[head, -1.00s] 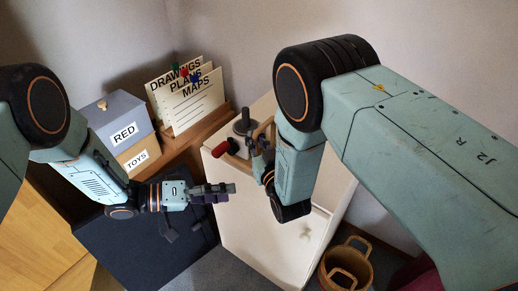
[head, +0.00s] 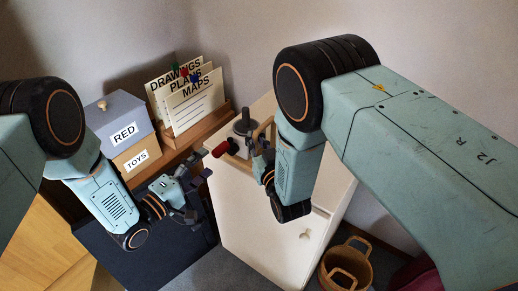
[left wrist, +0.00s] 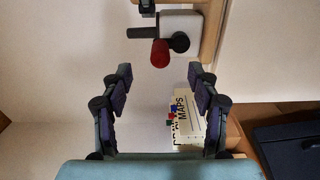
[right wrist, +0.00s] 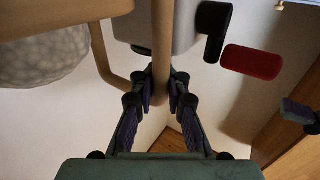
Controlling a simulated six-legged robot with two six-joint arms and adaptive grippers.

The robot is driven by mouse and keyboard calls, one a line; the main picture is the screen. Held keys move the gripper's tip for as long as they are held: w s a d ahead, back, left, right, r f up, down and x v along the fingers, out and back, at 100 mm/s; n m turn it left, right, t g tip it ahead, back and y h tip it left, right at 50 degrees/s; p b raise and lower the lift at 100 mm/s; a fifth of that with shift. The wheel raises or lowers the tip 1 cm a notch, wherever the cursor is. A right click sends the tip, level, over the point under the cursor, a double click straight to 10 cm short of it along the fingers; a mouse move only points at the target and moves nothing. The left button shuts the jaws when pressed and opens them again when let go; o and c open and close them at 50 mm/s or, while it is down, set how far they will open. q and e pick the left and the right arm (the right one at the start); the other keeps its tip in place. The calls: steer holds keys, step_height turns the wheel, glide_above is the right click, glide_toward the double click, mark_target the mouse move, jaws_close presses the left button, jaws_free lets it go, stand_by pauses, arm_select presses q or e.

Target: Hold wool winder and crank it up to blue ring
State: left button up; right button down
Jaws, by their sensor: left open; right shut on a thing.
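The wool winder (head: 243,126) stands on top of the white cabinet (head: 265,215). It has a wooden loop handle (right wrist: 161,45), a black crank arm (right wrist: 213,28) and a red crank knob (right wrist: 251,61). My right gripper (right wrist: 160,88) is shut on the wooden loop handle. My left gripper (head: 194,188) is open and empty, to the left of the cabinet in the head view. In the left wrist view the red knob (left wrist: 160,54) lies ahead, between and just beyond the spread fingertips (left wrist: 160,74). A pale wool ball (right wrist: 45,60) shows in the right wrist view. I cannot make out a blue ring.
A wooden shelf (head: 190,140) behind my left gripper holds cards (head: 195,103) marked drawings, plans and maps, and boxes marked RED (head: 123,133) and TOYS (head: 137,158). A dark navy panel (head: 140,262) lies below my left arm. A wicker basket (head: 345,265) stands right of the cabinet.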

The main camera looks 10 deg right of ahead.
mark_target(213, 156)
arm_select(q)
steer(key=shift+x, duration=3.6)
steer(key=c, duration=1.2)
steer(key=shift+a+f, duration=0.1)
steer(key=shift+c, duration=0.2)
